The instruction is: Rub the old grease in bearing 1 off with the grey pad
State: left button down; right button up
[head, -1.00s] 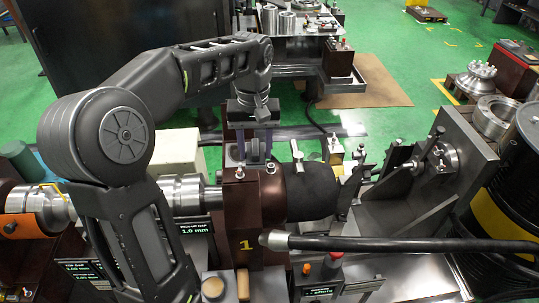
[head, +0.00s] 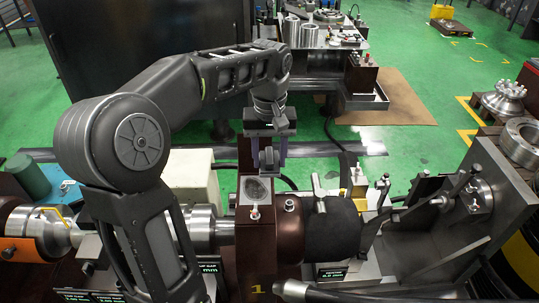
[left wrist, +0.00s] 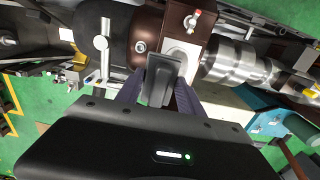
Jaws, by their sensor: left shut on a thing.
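Bearing 1 is a dark red-brown block (head: 256,245) with a yellow 1 on its front. On its top is a dark grey patch (head: 258,188) with a pale rim; the left wrist view shows part of a pale area (left wrist: 184,48) there. My left gripper (head: 266,158) is shut on the grey pad (head: 268,163), above and behind the block top. The pad (left wrist: 160,80) also shows between the purple fingers in the left wrist view, partly covering the block top there. The pad looks apart from the patch. My right gripper is not in view.
Small metal fittings (head: 290,204) stand on the housing beside the patch. A bright steel shaft (head: 203,230) lies left of the block and a black cylinder (head: 332,232) right of it. A dark angled bracket (head: 480,215) stands at right. A black hose (head: 330,294) crosses bottom right.

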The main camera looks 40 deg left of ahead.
aim_at(241, 190)
pick_arm(q)
jog(key=shift+s+f, duration=0.1)
jog(key=shift+f, duration=0.4)
jog(key=shift+f+b, duration=0.7)
jog(key=shift+f, duration=1.65)
jog(key=shift+f+b, duration=0.75)
jog(key=shift+f, duration=0.25)
jog(key=shift+s+a+r, duration=0.1)
jog(key=shift+s+a, duration=1.05)
jog(key=shift+a, duration=0.25)
jog(key=shift+s+a, duration=1.2)
jog(key=shift+a, duration=0.15)
